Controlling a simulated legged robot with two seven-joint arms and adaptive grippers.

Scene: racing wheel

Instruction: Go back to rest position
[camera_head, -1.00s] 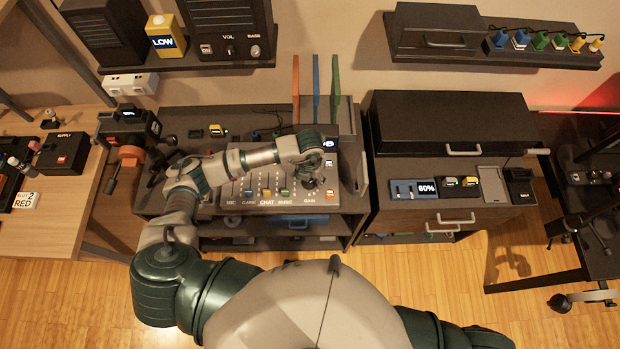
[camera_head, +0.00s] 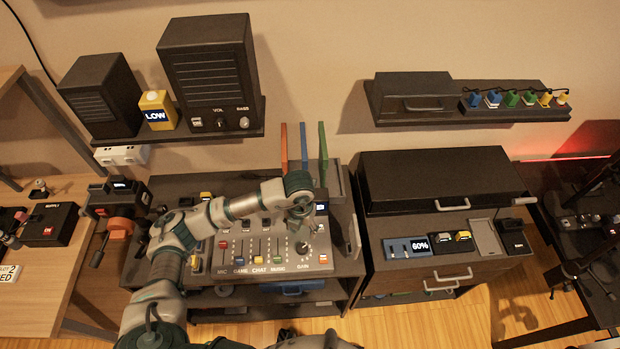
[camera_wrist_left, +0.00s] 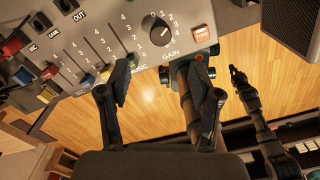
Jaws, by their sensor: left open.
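My left arm reaches in from the lower left in the head view, and its gripper (camera_head: 300,216) is over the right part of the mixer panel (camera_head: 232,262). The GAIN knob (camera_head: 302,247) shows just below it. In the left wrist view the two dark fingers of my left gripper (camera_wrist_left: 162,97) are spread apart with nothing between them. The GAIN knob (camera_wrist_left: 161,32) and sliders lie beyond the fingertips there.
Upright coloured panels (camera_head: 304,145) stand behind the mixer. A dark cabinet (camera_head: 440,180) is to the right, and a wooden table (camera_head: 45,285) is to the left. Speakers (camera_head: 210,70) sit on a wall shelf above. Wooden floor shows in front.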

